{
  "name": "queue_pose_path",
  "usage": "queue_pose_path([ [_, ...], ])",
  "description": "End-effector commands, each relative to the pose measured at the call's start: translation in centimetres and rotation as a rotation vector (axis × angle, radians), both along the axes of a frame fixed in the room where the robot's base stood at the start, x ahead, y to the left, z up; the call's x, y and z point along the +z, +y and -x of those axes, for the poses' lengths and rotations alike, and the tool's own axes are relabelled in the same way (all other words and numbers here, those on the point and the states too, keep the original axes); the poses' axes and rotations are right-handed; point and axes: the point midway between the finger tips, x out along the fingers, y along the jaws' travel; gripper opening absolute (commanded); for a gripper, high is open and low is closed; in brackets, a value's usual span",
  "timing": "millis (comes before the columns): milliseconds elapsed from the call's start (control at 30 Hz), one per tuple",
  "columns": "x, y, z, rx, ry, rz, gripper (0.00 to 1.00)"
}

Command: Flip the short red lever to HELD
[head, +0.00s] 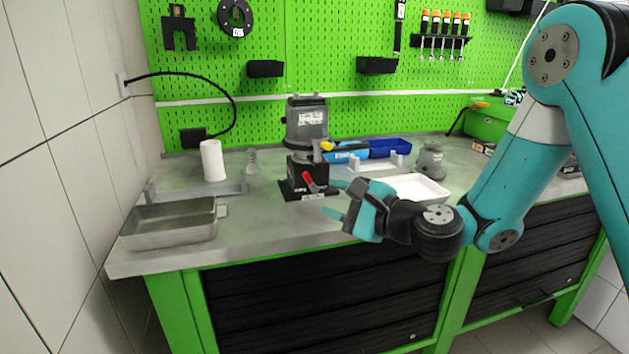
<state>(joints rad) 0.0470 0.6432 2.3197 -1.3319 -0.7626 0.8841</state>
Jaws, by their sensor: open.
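The short red lever (310,181) sits low on the front of the dark base of the pump (306,130), tilted with its upper end toward the left. A longer yellow lever (328,146) with a dark arm sticks out to the right above it. My gripper (335,200) is open and empty, just to the right of the red lever, with its teal fingers pointing left toward the pump base. A small gap seems to show between the fingers and the lever, but depth is hard to tell. The HELD marking cannot be read.
A metal tray (168,240) is at the front left. A white cylinder (212,160) stands behind it. The bench (262,232) is clear in front of the pump.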

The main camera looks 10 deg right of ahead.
Motion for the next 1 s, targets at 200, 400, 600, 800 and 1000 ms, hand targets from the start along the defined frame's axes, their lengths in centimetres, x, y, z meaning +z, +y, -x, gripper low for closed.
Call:
queue_pose_path([
  [200, 3.4, 2.7, 2.9, 0.163, -0.094, 0.177, 0.42],
  [400, 5.6, 4.6, 5.9, 0.316, -0.183, 0.348, 0.42],
  [600, 6.8, 5.5, 8.4, 0.436, -0.25, 0.483, 0.42],
  [800, 7.0, 5.7, 9.5, 0.487, -0.276, 0.542, 0.42],
  [1000, 7.0, 5.7, 9.6, 0.493, -0.278, 0.549, 0.42],
])
